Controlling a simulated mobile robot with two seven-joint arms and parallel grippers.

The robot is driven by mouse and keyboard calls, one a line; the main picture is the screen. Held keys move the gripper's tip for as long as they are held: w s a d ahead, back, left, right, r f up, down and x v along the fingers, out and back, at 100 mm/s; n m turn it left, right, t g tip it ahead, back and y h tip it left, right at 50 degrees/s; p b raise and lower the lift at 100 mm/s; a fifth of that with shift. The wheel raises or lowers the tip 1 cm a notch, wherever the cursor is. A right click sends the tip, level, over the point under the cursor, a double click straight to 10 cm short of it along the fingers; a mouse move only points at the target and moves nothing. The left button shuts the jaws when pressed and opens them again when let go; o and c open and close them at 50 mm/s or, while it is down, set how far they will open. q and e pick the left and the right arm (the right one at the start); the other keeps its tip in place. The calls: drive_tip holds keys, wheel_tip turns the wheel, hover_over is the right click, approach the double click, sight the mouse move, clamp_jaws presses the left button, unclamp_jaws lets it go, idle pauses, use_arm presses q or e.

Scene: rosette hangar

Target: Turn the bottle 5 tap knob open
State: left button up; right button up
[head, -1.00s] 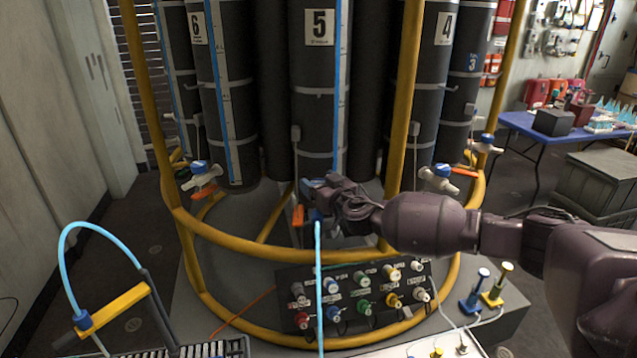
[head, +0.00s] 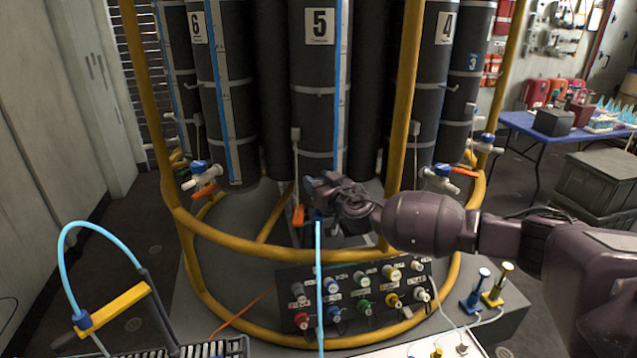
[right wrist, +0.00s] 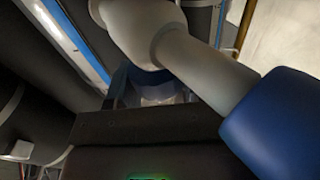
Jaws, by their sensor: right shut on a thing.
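Bottle 5 (head: 312,120) is a tall dark cylinder with a white "5" label, standing in the middle of the yellow-framed rosette in the head view. Its tap is at the bottle's foot. My right gripper (head: 318,186) is there, shut on the tap knob, and hides most of it. An orange lever (head: 299,215) shows just left of the gripper. A light blue tube (head: 319,285) hangs from a blue fitting below the gripper. The right wrist view shows the white tap body (right wrist: 190,65) and a blue end piece (right wrist: 275,125) close up. My left gripper is not in view.
The yellow frame ring (head: 250,239) passes just in front of and below the gripper. A dark connector panel (head: 345,310) sits below. The taps of bottle 6 (head: 201,176) and bottle 4 (head: 440,177) stand to either side. A looped-tube stand (head: 117,302) is at lower left.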

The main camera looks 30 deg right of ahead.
drive_tip(key=shift+f+n+y+b, duration=0.25)
drive_tip(key=shift+n+y+b, duration=0.25)
drive_tip(key=shift+y+b, duration=0.3)
drive_tip(key=shift+r+n+g+y+b, duration=0.1)
drive_tip(key=shift+n+g+y+b, duration=0.35)
drive_tip(key=shift+n+y, duration=0.4)
drive_tip(key=shift+r+n+g+y, duration=0.15)
drive_tip(key=shift+n+g+y, duration=0.65)
drive_tip(key=shift+y, duration=0.95)
drive_tip(key=shift+n+g+y+b, duration=0.25)
drive_tip(key=shift+n+y+b, duration=0.05)
drive_tip(key=shift+n+y, duration=0.5)
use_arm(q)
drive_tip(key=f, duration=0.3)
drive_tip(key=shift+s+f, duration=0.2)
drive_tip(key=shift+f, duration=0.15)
use_arm(e)
drive_tip(key=shift+n+g+y, duration=0.45)
drive_tip(key=shift+g+y, duration=0.05)
drive_tip(key=shift+y, duration=0.2)
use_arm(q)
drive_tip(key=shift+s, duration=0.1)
use_arm(e)
drive_tip(key=o, duration=0.9)
